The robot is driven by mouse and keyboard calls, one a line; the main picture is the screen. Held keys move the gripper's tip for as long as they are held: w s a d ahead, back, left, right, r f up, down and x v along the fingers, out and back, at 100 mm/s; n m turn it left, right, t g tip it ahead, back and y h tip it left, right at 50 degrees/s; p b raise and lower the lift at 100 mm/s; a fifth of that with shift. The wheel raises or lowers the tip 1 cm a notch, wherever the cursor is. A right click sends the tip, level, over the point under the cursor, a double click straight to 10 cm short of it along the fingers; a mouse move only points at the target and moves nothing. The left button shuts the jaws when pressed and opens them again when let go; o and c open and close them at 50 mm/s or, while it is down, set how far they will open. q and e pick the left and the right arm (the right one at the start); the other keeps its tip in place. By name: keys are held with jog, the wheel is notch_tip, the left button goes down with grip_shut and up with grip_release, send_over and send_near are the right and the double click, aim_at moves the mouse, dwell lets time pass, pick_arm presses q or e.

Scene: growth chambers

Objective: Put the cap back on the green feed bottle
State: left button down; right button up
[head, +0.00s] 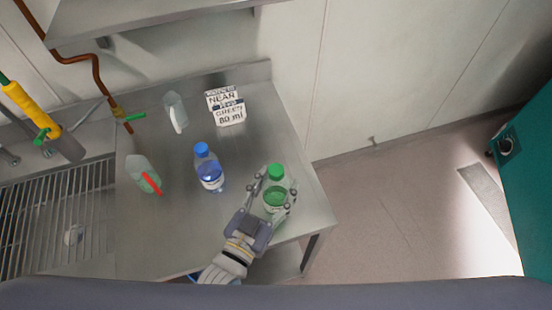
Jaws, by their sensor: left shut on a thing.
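The green feed bottle (273,202) stands at the right front of the steel bench, clear with green liquid low inside. A green cap (276,171) shows at its top; from here I cannot tell whether it is seated. My left gripper (274,188) reaches in from the near side, its fingers on both sides of the bottle, shut on it. The fingers hide parts of the bottle's sides. My right gripper is not in view.
A blue-capped bottle (209,173) stands left of the green one. Further left are a clear jug with a red strip (142,174) and another clear container (175,112). A label sign (226,107) stands behind. The bench (165,235) is bare at front left.

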pick_arm(q)
jog(key=w+f+b, duration=0.1)
jog(key=w+b, duration=0.4)
jog(key=w, duration=0.9)
jog(key=shift+f, duration=0.15)
jog(key=shift+b, duration=0.3)
notch_tip(320, 180, down, 4)
jog(key=b, duration=0.3)
jog(key=shift+r+b, duration=0.25)
jog(key=shift+b, duration=0.1)
